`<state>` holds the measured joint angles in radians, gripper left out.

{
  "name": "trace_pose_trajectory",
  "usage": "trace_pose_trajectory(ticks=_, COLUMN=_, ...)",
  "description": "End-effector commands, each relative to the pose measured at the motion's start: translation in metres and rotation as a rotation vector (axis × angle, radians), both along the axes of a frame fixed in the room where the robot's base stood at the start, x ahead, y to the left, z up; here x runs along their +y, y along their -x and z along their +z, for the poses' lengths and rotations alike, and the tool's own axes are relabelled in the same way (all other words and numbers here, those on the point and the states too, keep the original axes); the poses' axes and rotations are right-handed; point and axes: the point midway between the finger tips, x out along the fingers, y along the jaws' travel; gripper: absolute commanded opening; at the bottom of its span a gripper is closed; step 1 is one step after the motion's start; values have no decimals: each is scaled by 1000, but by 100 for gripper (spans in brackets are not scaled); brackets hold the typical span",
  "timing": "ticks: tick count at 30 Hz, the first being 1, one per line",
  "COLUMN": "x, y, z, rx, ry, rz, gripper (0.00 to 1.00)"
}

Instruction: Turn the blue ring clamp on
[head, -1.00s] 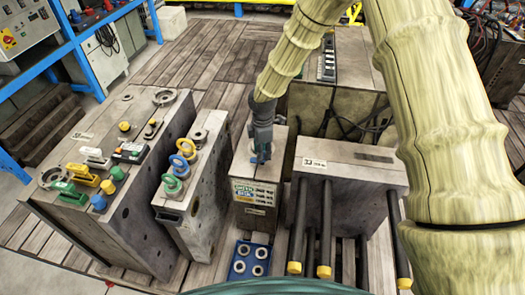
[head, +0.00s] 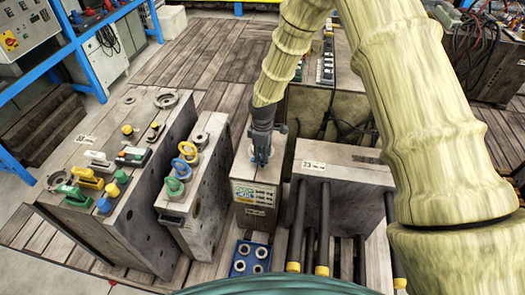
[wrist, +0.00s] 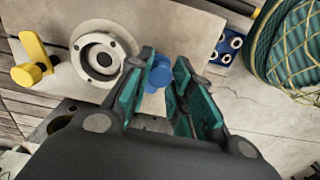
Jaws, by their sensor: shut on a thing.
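My gripper (head: 262,154) points down onto the top of a narrow grey block (head: 259,172) with a label on its front face. In the wrist view my gripper (wrist: 167,88) has its teal-padded fingers closed around a blue knob-like piece (wrist: 158,73). A grey metal ring fitting (wrist: 104,55) lies just left of it. How the blue piece joins the block is hidden by the fingers. My gripper is apart from these rings.
A wide block (head: 120,150) with coloured clamps and knobs stands at the left. A block with long dark rods (head: 345,175) stands close on the right. A blue holed tray (head: 250,259) lies in front. A yellow clamp (wrist: 32,65) shows left in the wrist view.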

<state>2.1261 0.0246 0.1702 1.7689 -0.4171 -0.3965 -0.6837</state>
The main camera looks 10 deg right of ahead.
Motion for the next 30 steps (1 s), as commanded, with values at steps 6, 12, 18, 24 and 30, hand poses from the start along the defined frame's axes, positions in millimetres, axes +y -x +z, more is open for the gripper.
trace_pose_trajectory(ticks=6, x=0, y=-1, z=4, rx=-3, ry=2, rz=-206, gripper=0)
trace_pose_trajectory(ticks=12, x=0, y=-1, z=3, rx=-3, ry=1, rz=-396, gripper=0)
trace_pose_trajectory(ticks=18, x=0, y=-1, z=3, rx=-2, ry=2, rz=-587, gripper=0)
trace_pose_trajectory(ticks=24, x=0, y=-2, z=3, rx=-4, ry=1, rz=-770, gripper=0)
trace_pose_trajectory(ticks=30, x=0, y=-2, z=3, rx=-4, ry=0, rz=-928, gripper=0)
